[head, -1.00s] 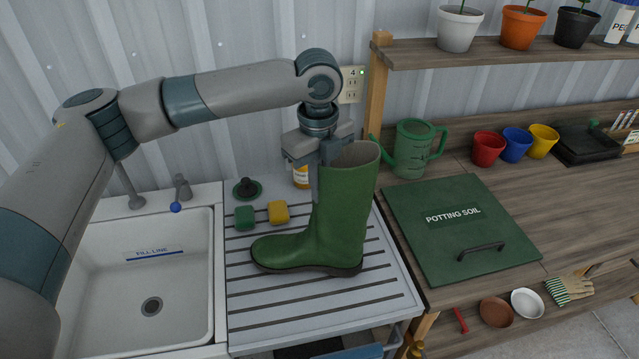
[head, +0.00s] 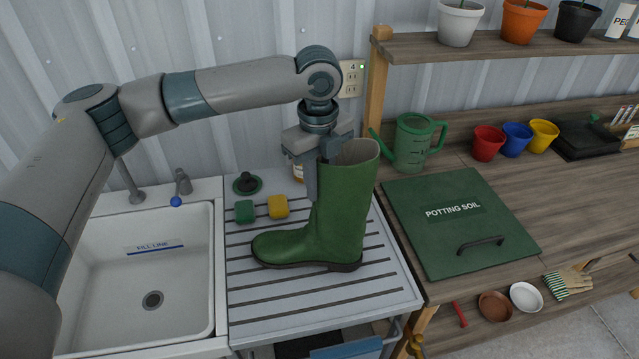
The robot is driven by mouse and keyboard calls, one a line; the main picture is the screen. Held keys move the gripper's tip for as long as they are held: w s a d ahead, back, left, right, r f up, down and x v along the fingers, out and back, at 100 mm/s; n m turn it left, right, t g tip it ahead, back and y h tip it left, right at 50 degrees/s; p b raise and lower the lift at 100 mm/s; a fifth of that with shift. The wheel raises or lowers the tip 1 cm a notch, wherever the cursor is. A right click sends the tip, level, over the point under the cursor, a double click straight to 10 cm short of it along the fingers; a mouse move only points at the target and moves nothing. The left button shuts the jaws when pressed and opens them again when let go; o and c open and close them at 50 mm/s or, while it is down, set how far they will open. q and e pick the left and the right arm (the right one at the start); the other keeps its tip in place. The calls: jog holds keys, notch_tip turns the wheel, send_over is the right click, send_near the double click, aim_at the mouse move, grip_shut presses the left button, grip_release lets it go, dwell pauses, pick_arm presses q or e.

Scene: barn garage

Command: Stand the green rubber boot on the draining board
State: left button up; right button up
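The green rubber boot (head: 340,215) stands upright on the grooved draining board (head: 300,312), its sole flat on the ribs and its toe pointing left. My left gripper (head: 320,170) is at the top of the boot's shaft. One finger hangs just outside the shaft's left edge. The other finger is at the boot's mouth and is partly hidden by the rim. The fingers look parted, with the near one slightly clear of the rubber. My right gripper is not in view.
A white sink (head: 140,265) is left of the board. A green sponge (head: 244,212), a yellow sponge (head: 278,207) and a plug (head: 247,184) lie behind the boot's toe. A green watering can (head: 411,145) and potting soil lid (head: 460,240) are on the bench at right.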

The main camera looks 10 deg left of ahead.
pick_arm(q)
notch_tip(320, 180, up, 11)
jog(key=b, duration=0.3)
jog(key=shift+f, duration=0.15)
jog(key=shift+r, duration=0.65)
jog(key=shift+a, duration=0.1)
